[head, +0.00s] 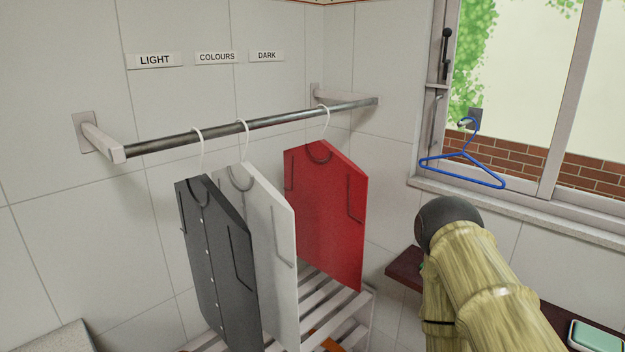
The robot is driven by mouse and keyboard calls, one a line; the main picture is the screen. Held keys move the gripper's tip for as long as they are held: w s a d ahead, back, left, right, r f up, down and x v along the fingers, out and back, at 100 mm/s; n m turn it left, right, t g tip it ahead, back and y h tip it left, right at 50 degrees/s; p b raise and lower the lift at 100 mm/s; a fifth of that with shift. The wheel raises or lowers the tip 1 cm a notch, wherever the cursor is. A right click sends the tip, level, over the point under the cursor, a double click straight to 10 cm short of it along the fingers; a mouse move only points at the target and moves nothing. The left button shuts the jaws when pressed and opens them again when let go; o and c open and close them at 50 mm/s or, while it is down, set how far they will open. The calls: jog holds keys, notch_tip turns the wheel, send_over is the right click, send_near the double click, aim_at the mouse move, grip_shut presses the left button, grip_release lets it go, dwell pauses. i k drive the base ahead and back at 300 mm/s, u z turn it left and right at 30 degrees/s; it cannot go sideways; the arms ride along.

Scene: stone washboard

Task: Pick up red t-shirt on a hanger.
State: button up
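The red t-shirt (327,215) hangs from the metal rail by a white hook, at the right end of the row of garments. It looks like a flat, stiff panel with dark drawn lines at the neck and sleeves. Its left lower part is partly behind the white shirt. My arm, with a yellow-green bamboo-like surface and a dark rounded joint, shows at the lower right, to the right of the red t-shirt and apart from it. My gripper's fingers do not show.
A white shirt (277,265) and a dark grey buttoned shirt (222,255) hang left of the red one on the rail (205,134). A slatted white rack (335,299) stands below. An empty blue hanger (463,172) hangs by the window. A dark red shelf (403,266) lies behind my arm.

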aim_at(327, 193)
jog(key=k, duration=1.15)
jog(key=z, duration=1.15)
jog(key=i, duration=1.35)
jog(key=u, duration=0.85)
jog(key=i, duration=0.5)
jog(key=u, duration=0.6)
